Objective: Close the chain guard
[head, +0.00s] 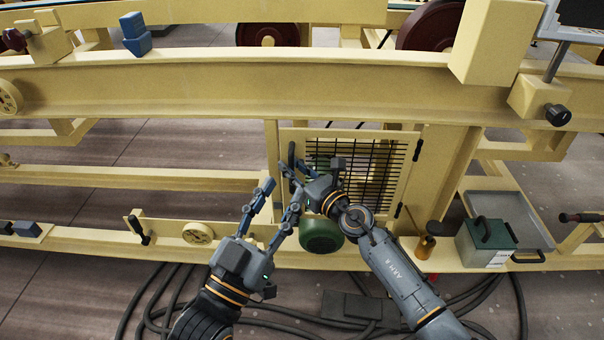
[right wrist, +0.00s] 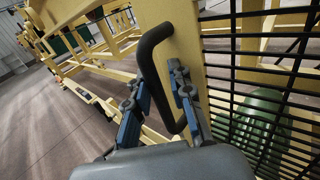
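The chain guard (head: 345,133) is a cream-framed panel with a black wire grille, hinged on its right side. Its black bar handle (head: 291,154) is on the left edge of the frame. How far the panel stands from its opening is hard to tell. My right gripper (head: 288,173) is at the handle. In the right wrist view the handle (right wrist: 147,58) runs between its two spread fingers (right wrist: 160,88), with a gap to the right finger. My left gripper (head: 282,188) is open and empty, below and left of the handle, close to my right gripper.
A green round housing (head: 320,238) sticks out under the guard. A green box (head: 486,243) and a grey tray (head: 512,210) are at the right, near an amber bottle (head: 425,243). Black cables (head: 150,310) lie on the floor. Cream beams (head: 200,90) cross above.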

